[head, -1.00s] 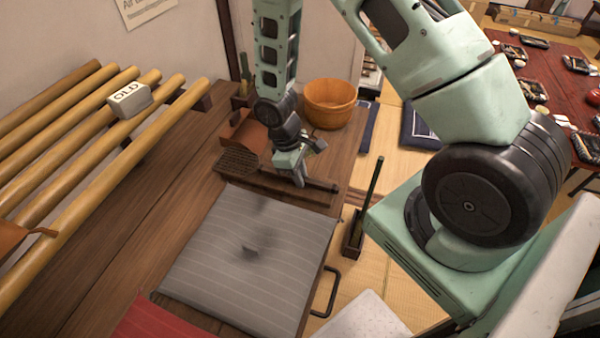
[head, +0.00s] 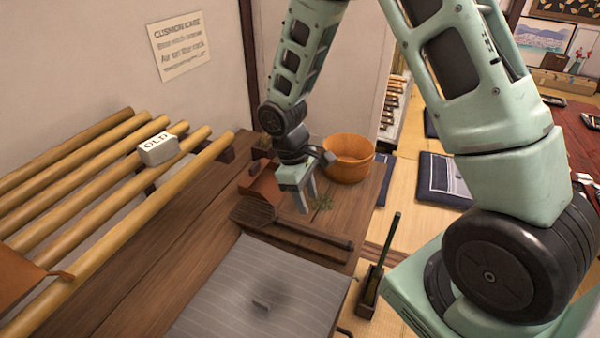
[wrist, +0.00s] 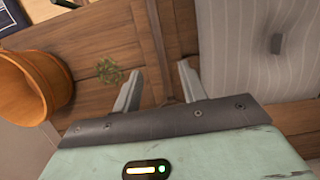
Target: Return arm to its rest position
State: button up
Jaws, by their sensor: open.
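My gripper (head: 305,196) hangs over the wooden bench, fingers pointing down, near the paddle-like beater (head: 290,228). In the wrist view my gripper (wrist: 157,88) has its two fingers spread apart with nothing between them. My arm reaches from the right and bends down to the gripper. The grey striped cushion (head: 220,300) lies flat on the bench nearer to me, with a small grey piece (head: 262,304) on it and a dark smudge around that piece. The gripper is clear of the cushion.
A wooden tub (head: 348,160) stands behind and right of the gripper, with a small green tuft (head: 322,203) close by. Bamboo poles (head: 90,215) bearing an "OLD" block (head: 158,150) are at left. An upright dark stick in a holder (head: 378,262) stands by the bench's right edge.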

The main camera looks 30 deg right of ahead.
jog(key=d+v, duration=0.1)
jog(key=v, duration=0.5)
jog(key=shift+a+r, duration=0.35)
jog(key=shift+a, duration=0.2)
jog(key=shift+w, duration=0.1)
jog(key=s+a+r+t+y, duration=0.1)
jog(key=s+a+r, duration=0.3)
jog(key=s+a, duration=0.3)
jog(key=s+a+r+t+y, duration=0.1)
jog(key=s+a+r, duration=0.4)
jog(key=s, duration=0.8)
jog(key=a, duration=0.3)
jog(key=shift+s+n+t, duration=0.3)
jog(key=shift+s+n, duration=0.1)
